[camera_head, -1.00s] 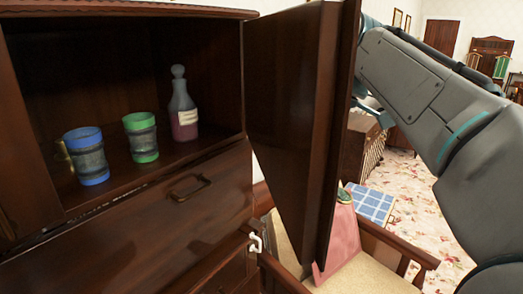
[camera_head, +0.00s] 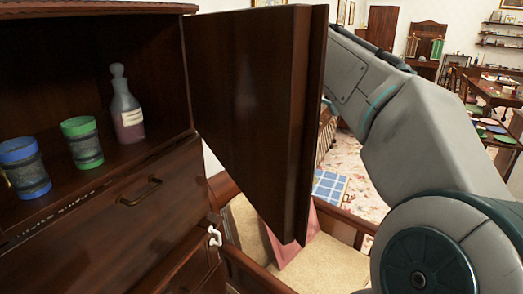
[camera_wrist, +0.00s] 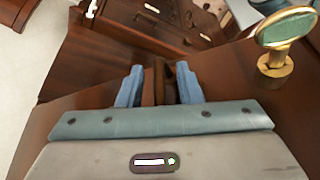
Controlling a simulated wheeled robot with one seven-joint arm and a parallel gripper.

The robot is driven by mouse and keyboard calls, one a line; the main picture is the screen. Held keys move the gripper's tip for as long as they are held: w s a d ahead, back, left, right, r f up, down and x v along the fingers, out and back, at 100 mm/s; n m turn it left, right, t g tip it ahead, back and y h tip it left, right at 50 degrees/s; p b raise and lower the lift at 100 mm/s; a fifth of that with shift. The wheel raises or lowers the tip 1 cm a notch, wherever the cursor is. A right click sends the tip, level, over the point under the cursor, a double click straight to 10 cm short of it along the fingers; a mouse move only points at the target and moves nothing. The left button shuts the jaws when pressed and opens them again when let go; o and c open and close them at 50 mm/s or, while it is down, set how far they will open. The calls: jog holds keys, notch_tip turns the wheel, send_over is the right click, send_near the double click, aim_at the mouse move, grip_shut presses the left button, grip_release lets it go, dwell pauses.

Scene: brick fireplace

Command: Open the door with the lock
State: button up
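The dark brown cabinet door (camera_head: 250,95) stands swung out, with the cabinet's upper shelf exposed. A brass key (camera_wrist: 285,35) with a green-filled bow stands in a round brass lock (camera_wrist: 274,68) at the upper right of the wrist view. My gripper (camera_wrist: 160,84) shows there with its two blue fingers apart and brown wood between and beyond them. I cannot tell whether the fingers touch the wood. In the head view my gripper is hidden behind the door.
On the shelf are a blue mug (camera_head: 24,170), a green mug (camera_head: 82,143) and a stoppered bottle (camera_head: 126,108). A drawer (camera_head: 105,205) lies below. A cushioned seat (camera_head: 335,262) stands under the door, close to it. Patterned floor (camera_head: 370,195) shows beyond.

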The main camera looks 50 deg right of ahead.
jog(key=shift+a+r, duration=0.1)
jog(key=shift+r, duration=0.05)
jog(key=shift+d+r, duration=0.2)
jog(key=shift+r, duration=0.35)
jog(key=p+v, duration=0.6)
jog(key=v, duration=0.6)
jog(key=shift+d+r, duration=0.15)
jog(key=shift+r, duration=0.05)
jog(key=shift+s, duration=0.15)
